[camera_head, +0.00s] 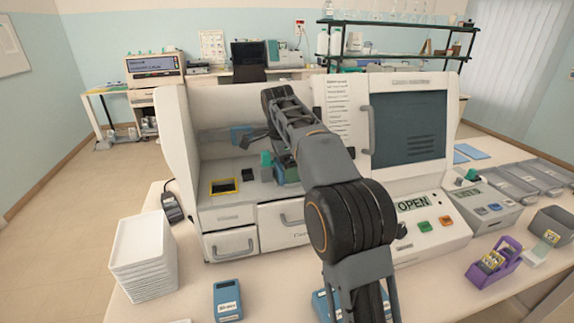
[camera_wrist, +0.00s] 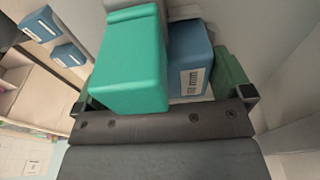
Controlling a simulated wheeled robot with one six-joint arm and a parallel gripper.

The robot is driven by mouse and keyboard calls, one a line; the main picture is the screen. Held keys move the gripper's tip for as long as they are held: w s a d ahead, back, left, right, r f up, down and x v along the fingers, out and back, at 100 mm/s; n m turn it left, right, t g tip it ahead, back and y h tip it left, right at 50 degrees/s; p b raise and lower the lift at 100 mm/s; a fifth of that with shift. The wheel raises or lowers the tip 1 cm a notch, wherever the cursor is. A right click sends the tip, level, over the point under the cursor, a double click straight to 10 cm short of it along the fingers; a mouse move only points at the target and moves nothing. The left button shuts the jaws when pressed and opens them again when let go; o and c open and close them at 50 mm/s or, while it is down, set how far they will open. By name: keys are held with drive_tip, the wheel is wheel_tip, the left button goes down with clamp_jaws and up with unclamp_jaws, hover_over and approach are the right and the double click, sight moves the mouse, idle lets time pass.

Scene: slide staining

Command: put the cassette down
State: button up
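A blue cassette with a white label (camera_wrist: 195,82) lies between my gripper's fingertips in the wrist view, partly covered by a larger teal block (camera_wrist: 130,65). A dark green piece (camera_wrist: 231,72) is beside it near the right fingertip. My gripper (camera_wrist: 164,100) has its fingers spread wide, at both ends of its dark bar; I see neither finger pressed on the cassette. In the head view the teal block (camera_head: 267,159) and the blue cassette (camera_head: 291,175) stand inside the white machine (camera_head: 178,150), next to my arm, which hides much of this spot.
Another blue labelled cassette (camera_head: 228,299) lies on the front table. A stack of white trays (camera_head: 142,258) stands at the left. A purple rack (camera_head: 494,262) and a control panel reading OPEN (camera_head: 428,226) are at the right. The machine's side walls bound the space around my arm.

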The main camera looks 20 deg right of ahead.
drive_tip(key=shift+r, duration=0.1)
drive_tip(key=r+p, duration=0.1)
drive_tip(key=r, duration=0.4)
drive_tip(key=a+r+p, duration=0.1)
drive_tip(key=r, duration=0.1)
drive_tip(key=shift+r+p, duration=0.3)
drive_tip(key=shift+s+f, duration=0.1)
